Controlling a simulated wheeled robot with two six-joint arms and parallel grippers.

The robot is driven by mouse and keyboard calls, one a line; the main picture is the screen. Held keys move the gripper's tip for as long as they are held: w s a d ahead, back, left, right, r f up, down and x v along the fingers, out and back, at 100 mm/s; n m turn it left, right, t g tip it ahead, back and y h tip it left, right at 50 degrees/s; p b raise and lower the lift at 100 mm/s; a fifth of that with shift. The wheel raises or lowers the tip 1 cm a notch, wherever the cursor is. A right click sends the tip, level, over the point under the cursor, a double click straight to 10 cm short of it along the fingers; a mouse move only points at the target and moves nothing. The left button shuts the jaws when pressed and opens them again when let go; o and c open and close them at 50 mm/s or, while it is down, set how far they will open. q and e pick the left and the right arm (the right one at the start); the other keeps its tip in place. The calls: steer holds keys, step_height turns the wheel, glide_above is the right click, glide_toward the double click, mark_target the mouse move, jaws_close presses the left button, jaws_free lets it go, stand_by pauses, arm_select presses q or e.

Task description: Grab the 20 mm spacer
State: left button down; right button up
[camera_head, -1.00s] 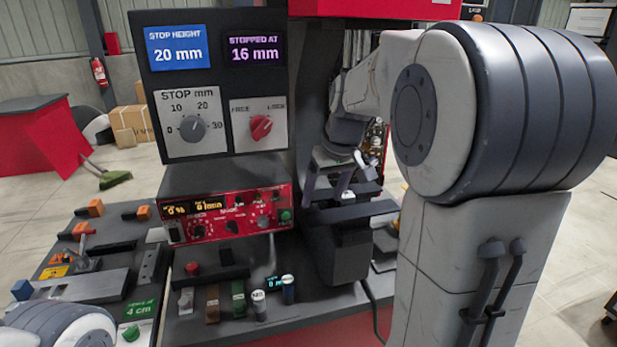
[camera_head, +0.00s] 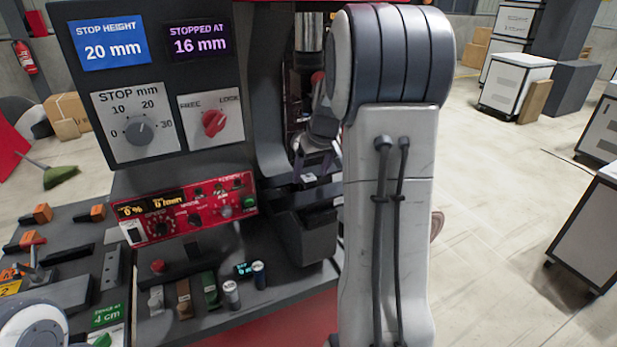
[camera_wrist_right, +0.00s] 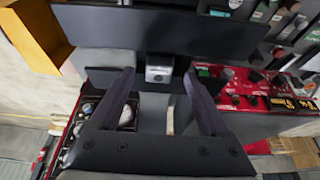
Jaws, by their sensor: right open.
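I cannot tell which is the 20 mm spacer. My right gripper (camera_head: 314,160) is open, behind and right of this row, at the machine. In the right wrist view, its two fingers (camera_wrist_right: 158,88) are apart, with a small silver block (camera_wrist_right: 159,74) beyond the gap. My left gripper is out of view.
A red control panel (camera_head: 186,208) stands behind the row, below a dark display board (camera_head: 150,77) reading stop height 20 mm and stopped at 16 mm. Orange-ended parts (camera_head: 42,213) and grey fixtures lie at the left. Open floor (camera_head: 500,190) lies to the right.

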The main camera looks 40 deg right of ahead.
steer(key=shift+x, duration=0.9)
jaws_close()
